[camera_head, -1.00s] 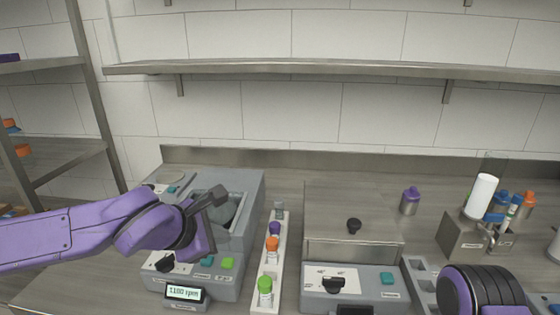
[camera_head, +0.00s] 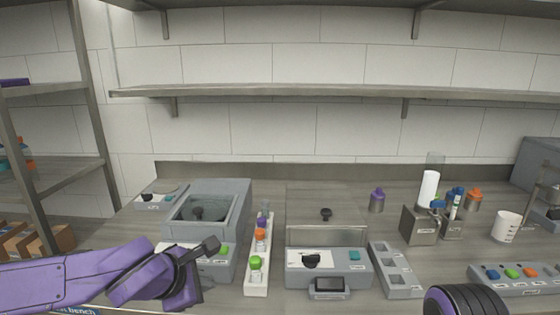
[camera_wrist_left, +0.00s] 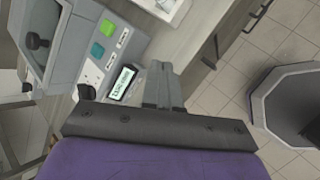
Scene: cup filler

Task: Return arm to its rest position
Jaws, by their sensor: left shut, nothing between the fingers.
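My purple left arm reaches in from the left in the head view. Its gripper (camera_head: 212,246) is in front of the grey centrifuge-like machine (camera_head: 240,200), partly covering its front panel. The gripper is shut and empty. In the left wrist view the closed fingers (camera_wrist_left: 164,84) point past the machine's display (camera_wrist_left: 122,82) toward the bench front and floor. A black and purple part of my right arm shows at the lower right of the head view; its gripper is not visible.
A white rack (camera_head: 257,278) with several capped vials stands right of the machine. A second grey device (camera_head: 325,262) and an empty grey holder (camera_head: 396,270) are farther right. A white cup (camera_head: 505,227) stands at the right. Shelves (camera_head: 60,172) rise at the left.

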